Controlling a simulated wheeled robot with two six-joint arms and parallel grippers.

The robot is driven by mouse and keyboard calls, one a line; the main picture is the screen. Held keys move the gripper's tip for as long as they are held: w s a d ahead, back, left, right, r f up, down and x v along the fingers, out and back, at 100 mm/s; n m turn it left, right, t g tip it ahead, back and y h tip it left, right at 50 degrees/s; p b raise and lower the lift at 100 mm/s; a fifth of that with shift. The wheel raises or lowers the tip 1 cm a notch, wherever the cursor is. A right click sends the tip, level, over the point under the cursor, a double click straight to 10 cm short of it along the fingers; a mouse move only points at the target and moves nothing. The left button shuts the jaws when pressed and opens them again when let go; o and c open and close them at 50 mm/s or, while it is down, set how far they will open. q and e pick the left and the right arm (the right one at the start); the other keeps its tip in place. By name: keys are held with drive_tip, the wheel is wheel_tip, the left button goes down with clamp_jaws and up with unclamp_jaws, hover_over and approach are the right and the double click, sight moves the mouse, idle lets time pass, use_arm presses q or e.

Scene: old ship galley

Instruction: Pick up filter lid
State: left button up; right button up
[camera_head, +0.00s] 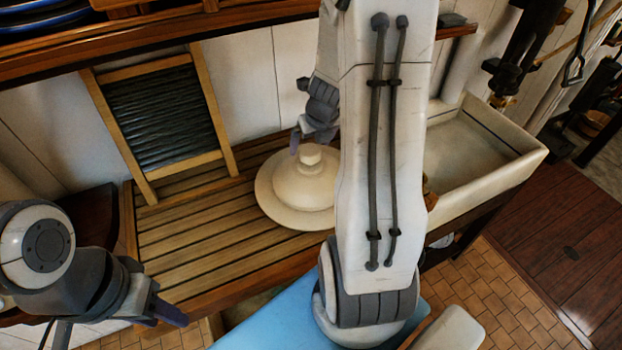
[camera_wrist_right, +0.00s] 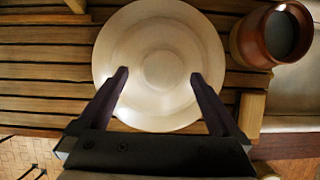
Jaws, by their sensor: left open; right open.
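The filter lid (camera_head: 290,196) is a cream, round, domed lid with a knob on top. It lies on the slatted wooden counter (camera_head: 195,240), partly hidden by my right arm in the head view. In the right wrist view the lid (camera_wrist_right: 160,100) sits under my right gripper (camera_wrist_right: 158,74), with its knob between and a little ahead of the open fingers. The right gripper is open and empty; in the head view its finger shows just beside the knob. My left gripper (camera_head: 170,315) is at the lower left, away from the lid, in front of the counter.
A copper-coloured pot (camera_wrist_right: 255,40) stands right of the lid in the wrist view. A washboard (camera_head: 160,115) leans on the wall at the back left. A shallow pale sink (camera_head: 470,150) is at the right. A shelf (camera_head: 150,45) runs above the counter.

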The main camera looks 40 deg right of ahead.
sight(310, 149)
drive_tip(key=b+x, duration=0.1)
drive_tip(key=x, duration=0.2)
drive_tip(key=shift+s+d+f, duration=0.1)
drive_tip(key=shift+d+f, duration=0.1)
drive_tip(key=shift+f+b, duration=0.3)
drive_tip(key=shift+f, duration=0.05)
clamp_jaws()
drive_tip(key=shift+w+d+r, duration=0.1)
drive_tip(key=shift+w+r, duration=0.05)
drive_tip(key=shift+w, duration=0.1)
